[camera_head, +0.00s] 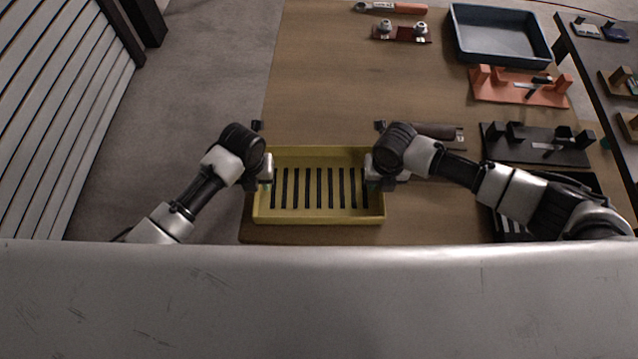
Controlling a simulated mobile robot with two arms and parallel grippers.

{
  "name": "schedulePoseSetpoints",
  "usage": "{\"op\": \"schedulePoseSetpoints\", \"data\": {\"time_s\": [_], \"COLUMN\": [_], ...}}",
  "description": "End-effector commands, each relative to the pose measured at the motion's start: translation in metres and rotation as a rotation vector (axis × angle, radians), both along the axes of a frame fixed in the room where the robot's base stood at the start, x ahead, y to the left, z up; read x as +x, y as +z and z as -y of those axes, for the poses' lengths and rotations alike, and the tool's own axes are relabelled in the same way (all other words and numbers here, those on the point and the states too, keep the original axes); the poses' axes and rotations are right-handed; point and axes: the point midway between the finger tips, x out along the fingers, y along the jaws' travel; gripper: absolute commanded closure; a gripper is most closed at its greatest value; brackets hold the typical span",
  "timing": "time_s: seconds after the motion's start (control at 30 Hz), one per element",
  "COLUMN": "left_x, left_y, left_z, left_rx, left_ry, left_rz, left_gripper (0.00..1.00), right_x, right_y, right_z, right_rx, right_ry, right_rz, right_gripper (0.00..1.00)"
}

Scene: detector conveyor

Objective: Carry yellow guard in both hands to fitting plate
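The yellow guard (318,216) is a shallow yellow tray-like piece with a row of black slots. It is at the near left of the wooden table, close to its front edge. My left gripper (262,182) is at the guard's left end wall, and my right gripper (376,180) is at its right end wall. Both point down and overlap the rim. The wrists hide most of the fingers, so I cannot tell if they are shut on the walls. Of the plates at the right, a black plate with upright blocks (535,146) and an orange one (520,93), I cannot tell which is the fitting plate.
A dark blue-grey tray (500,36) stands at the back right. A small red-brown plate with two metal knobs (401,34) and an orange-handled tool (395,8) lie at the back. A brown strip (440,131) lies behind my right arm. The table's (320,80) middle left is clear.

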Motion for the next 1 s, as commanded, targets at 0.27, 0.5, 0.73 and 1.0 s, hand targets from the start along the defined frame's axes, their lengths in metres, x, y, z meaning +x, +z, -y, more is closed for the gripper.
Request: {"op": "schedulePoseSetpoints", "data": {"time_s": [0.27, 0.5, 0.73, 1.0], "left_x": [-0.0001, -0.0002, -0.0001, -0.0001], "left_y": [-0.0067, -0.0065, -0.0064, -0.0063], "left_z": [0.0002, 0.0001, 0.0, -0.0001], "left_rx": [0.0, 0.0, 0.0, 0.001], "left_ry": [0.0, 0.0, 0.0, 0.0], "left_rz": [0.001, 0.0, 0.0, 0.0], "left_gripper": [0.66, 0.83, 1.0, 1.0], "right_x": [-0.0005, -0.0003, -0.0002, -0.0001], "right_y": [-0.0069, -0.0066, -0.0064, -0.0062], "right_z": [0.0001, 0.0001, 0.0001, 0.0002], "right_rx": [-0.001, 0.0, 0.0, 0.0], "right_ry": [0.001, 0.0, 0.0, 0.0], "right_rz": [-0.001, -0.001, 0.0, 0.0], "right_gripper": [0.66, 0.83, 1.0, 1.0]}}
